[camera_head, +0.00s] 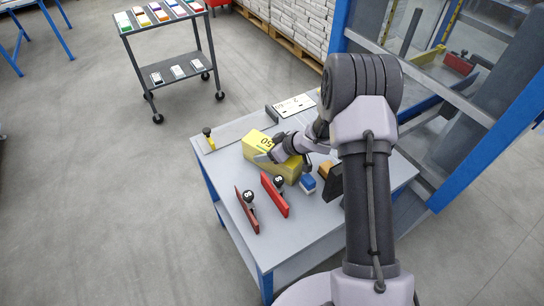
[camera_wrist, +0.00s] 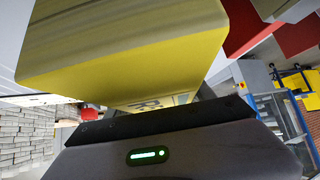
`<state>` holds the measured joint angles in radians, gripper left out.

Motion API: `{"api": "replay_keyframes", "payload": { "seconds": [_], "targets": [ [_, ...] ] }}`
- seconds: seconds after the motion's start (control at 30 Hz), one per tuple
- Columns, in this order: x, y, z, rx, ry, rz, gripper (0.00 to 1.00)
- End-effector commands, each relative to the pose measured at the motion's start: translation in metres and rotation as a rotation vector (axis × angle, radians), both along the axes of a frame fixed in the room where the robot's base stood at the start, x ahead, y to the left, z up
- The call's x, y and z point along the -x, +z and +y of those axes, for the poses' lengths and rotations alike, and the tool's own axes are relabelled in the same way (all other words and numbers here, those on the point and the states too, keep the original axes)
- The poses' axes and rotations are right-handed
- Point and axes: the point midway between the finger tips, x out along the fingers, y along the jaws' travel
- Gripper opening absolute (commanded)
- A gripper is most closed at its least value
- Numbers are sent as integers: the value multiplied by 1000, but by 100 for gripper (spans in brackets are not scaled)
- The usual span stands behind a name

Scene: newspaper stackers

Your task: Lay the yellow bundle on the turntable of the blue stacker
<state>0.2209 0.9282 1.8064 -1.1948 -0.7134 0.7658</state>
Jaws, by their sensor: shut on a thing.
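The yellow bundle (camera_head: 262,146), marked with dark figures, is at the grey-topped bench (camera_head: 225,175). In the wrist view the bundle (camera_wrist: 130,55) fills the upper middle, close against my gripper. Whether it rests on the bench top or hangs just above it, I cannot tell. A blue-framed machine (camera_head: 436,196) with clear panels stands at the right, behind my arm. I cannot make out a turntable in it or tell whether it is the blue stacker.
Two red upright plates (camera_head: 274,195) with black knobs stand in front of the bundle, with a small blue block (camera_head: 307,184) beside them. A cart (camera_head: 170,45) with coloured items stands at the back left. White stacks (camera_head: 300,20) are behind.

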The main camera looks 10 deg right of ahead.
Motion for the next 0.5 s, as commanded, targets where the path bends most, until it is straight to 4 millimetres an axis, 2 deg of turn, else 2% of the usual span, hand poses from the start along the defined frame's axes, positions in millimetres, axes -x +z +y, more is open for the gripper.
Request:
{"api": "replay_keyframes", "payload": {
  "seconds": [0.17, 0.23, 0.5],
  "targets": [
    [-1, 3, 0, 0, 1, -3, 0],
    [-1, 11, 0, 0, 1, -4, 0],
    [-1, 76, 0, 1, 1, -6, 0]
  ]
}}
